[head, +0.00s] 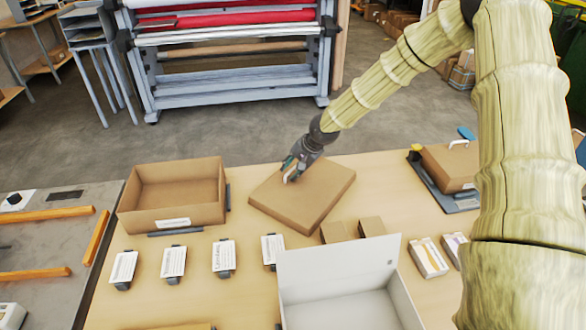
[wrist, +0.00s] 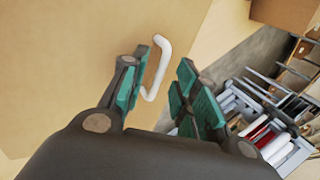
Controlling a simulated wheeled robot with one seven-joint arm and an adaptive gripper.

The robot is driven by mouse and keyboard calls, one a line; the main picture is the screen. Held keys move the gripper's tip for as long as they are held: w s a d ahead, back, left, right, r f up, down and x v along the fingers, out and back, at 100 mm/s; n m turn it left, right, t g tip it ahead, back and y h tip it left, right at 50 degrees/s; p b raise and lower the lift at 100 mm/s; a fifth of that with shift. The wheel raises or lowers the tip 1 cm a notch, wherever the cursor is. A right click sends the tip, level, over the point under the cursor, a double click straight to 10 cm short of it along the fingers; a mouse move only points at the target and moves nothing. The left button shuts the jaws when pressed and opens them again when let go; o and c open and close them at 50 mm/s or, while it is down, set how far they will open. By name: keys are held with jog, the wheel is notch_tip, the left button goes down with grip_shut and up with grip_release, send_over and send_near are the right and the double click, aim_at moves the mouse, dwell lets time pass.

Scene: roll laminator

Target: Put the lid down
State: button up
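The lid, a flat brown cardboard piece (head: 315,205), lies level at the back middle of the table, right of the open cardboard box. Its white loop handle (wrist: 158,68) stands up from its top. My gripper (head: 291,170) is over the lid at the handle. In the wrist view my gripper (wrist: 158,92) has its green-padded fingers apart, with the handle between them, close to the left finger. The handle is not clamped. The open cardboard box (head: 172,224) is empty, with a white label on its front.
Several labelled cards (head: 223,256) stand in front of the box. A white open box (head: 340,265), small brown boxes (head: 334,232) and a cardboard box with a white handle (head: 450,168) are on the table. A roll laminator (head: 230,85) stands behind.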

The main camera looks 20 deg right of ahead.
aim_at(307, 185)
jog(key=shift+r, duration=0.1)
jog(key=b+v, duration=0.2)
jog(key=v, duration=0.9)
jog(key=shift+s+d+r+b, duration=0.15)
jog(key=shift+s+r+b, duration=0.05)
jog(key=shift+r+b, duration=0.1)
dwell(0.6)
